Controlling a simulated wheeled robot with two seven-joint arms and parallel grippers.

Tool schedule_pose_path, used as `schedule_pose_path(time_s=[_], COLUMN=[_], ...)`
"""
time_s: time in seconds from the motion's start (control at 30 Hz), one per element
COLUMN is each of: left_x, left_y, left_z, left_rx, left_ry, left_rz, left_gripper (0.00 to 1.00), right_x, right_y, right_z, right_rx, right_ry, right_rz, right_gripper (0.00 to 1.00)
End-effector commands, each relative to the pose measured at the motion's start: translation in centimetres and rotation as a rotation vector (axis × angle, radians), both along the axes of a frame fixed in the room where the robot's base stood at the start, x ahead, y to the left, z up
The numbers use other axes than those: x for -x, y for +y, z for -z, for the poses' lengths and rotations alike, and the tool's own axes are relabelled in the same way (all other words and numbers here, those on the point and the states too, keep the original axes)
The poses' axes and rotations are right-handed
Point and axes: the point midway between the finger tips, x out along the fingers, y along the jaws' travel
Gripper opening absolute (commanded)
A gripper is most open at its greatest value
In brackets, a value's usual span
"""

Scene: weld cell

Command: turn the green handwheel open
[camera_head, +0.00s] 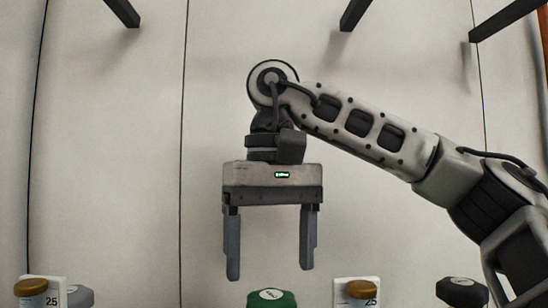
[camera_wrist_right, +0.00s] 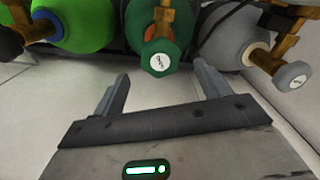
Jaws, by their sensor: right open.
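The green handwheel (camera_head: 271,299) shows at the bottom edge of the head view, its lower part cut off by the frame. In the right wrist view the green handwheel (camera_wrist_right: 160,58) has a white label on its face and sits on a brass valve in front of a green cylinder. My right gripper (camera_head: 270,272) is open and empty, fingers pointing down, above the handwheel in the head view. In the right wrist view its fingertips (camera_wrist_right: 158,76) lie to either side of the handwheel, apart from it. My left gripper is not in view.
A grey handwheel (camera_wrist_right: 293,75) on a brass valve is at the right of the wrist view. A bright green cylinder (camera_wrist_right: 85,25) with a blue-ringed valve is at the left. Dark brackets (camera_head: 355,12) project from the pale wall (camera_head: 110,150).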

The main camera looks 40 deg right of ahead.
Motion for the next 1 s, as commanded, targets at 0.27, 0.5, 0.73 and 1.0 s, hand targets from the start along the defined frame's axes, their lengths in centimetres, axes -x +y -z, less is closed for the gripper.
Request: schedule_pose_path(time_s=[0.27,0.5,0.73,1.0], left_x=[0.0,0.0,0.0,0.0], left_y=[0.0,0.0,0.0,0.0], left_z=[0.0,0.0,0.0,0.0], left_rx=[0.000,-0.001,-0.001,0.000], left_ry=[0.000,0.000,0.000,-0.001], left_rz=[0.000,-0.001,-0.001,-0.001], left_gripper=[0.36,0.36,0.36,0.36], right_x=[0.1,0.2,0.0,0.1], right_y=[0.0,-0.1,-0.1,-0.2], right_z=[-5.6,-9.3,-10.6,-11.4], right_rx=[0.002,0.002,0.001,-0.003], right_ry=[-0.008,-0.015,0.002,-0.007], right_rz=[0.004,0.007,0.002,0.001], right_gripper=[0.76,0.76,0.76,0.76])
